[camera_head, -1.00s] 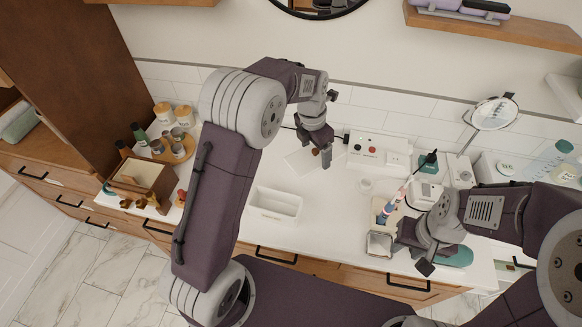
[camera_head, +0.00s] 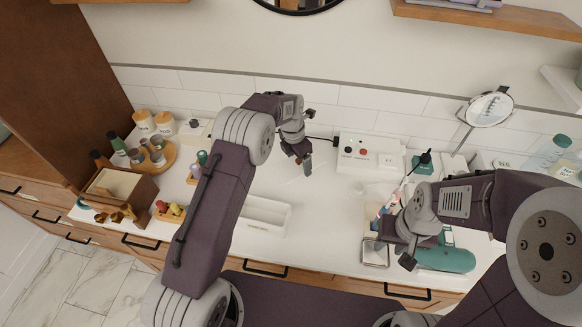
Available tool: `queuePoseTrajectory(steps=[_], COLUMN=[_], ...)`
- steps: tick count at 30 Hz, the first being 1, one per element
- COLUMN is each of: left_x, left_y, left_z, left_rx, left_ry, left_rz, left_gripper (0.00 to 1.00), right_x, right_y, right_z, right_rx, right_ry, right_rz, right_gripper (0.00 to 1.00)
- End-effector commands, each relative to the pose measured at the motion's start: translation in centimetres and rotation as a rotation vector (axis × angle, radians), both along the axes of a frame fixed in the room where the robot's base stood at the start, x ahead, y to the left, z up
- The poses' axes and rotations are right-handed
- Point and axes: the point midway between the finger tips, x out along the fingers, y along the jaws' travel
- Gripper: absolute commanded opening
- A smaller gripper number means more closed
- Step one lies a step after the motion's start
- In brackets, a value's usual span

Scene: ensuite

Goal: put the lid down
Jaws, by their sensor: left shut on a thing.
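My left gripper (camera_head: 307,168) points down above the back middle of the white counter (camera_head: 310,225). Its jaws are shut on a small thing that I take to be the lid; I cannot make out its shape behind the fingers. Two white canisters with wooden tops, one of them here (camera_head: 165,120), stand at the back left. My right gripper (camera_head: 406,255) is low at the right, beside a small square metal-rimmed dish (camera_head: 375,254). Its jaws are too hidden to tell whether they are open.
A white open bin (camera_head: 262,215) stands mid-counter. A wooden box (camera_head: 120,188) and a round wooden tray (camera_head: 160,163) with small cups are at the left. A white socket box (camera_head: 370,150) stands at the back. A round mirror (camera_head: 490,108) and teal item (camera_head: 445,260) are at the right.

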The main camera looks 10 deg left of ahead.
Motion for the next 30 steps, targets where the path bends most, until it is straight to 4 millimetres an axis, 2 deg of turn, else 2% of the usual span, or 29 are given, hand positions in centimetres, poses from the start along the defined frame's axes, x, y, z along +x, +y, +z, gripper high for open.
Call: queuePoseTrajectory(steps=[3, 6, 10, 15, 18, 28, 29, 30], left_x=[0.9, 1.1, 1.2, 1.1, 1.1, 1.1, 1.1, 1.1], left_y=[2.0, 2.7, 2.8, 2.8, 2.8, 2.7, 2.7, 2.7], left_z=[-1.2, -1.7, -2.1, -4.9, -5.8, -6.2, -6.2, -6.1], left_rx=[0.000, 0.000, 0.000, 0.001, 0.000, 0.000, 0.000, 0.000], left_ry=[0.000, -0.002, 0.000, 0.002, 0.000, -0.002, -0.002, -0.002], left_rz=[0.002, -0.001, -0.001, -0.001, -0.001, -0.001, -0.001, -0.001], left_gripper=[0.42, 0.42, 0.42, 0.42, 0.42, 0.42, 0.86, 0.98], right_x=[0.0, 0.0, 0.0, 0.0, 0.0, 0.0, 0.0, 0.0], right_y=[0.0, 0.0, 0.0, 0.0, 0.0, 0.0, 0.0, 0.0], right_z=[0.6, 0.6, 0.7, 1.4, 1.5, 1.1, 1.1, 1.2], right_rx=[0.000, 0.000, 0.000, 0.000, 0.000, 0.000, 0.000, 0.000], right_ry=[0.000, 0.000, 0.000, 0.000, 0.000, 0.000, 0.000, 0.000], right_rz=[0.000, 0.000, 0.000, 0.000, 0.000, 0.000, 0.000, 0.000], right_gripper=[0.36, 0.36, 0.36, 0.36, 0.36, 0.36, 0.36, 0.36])
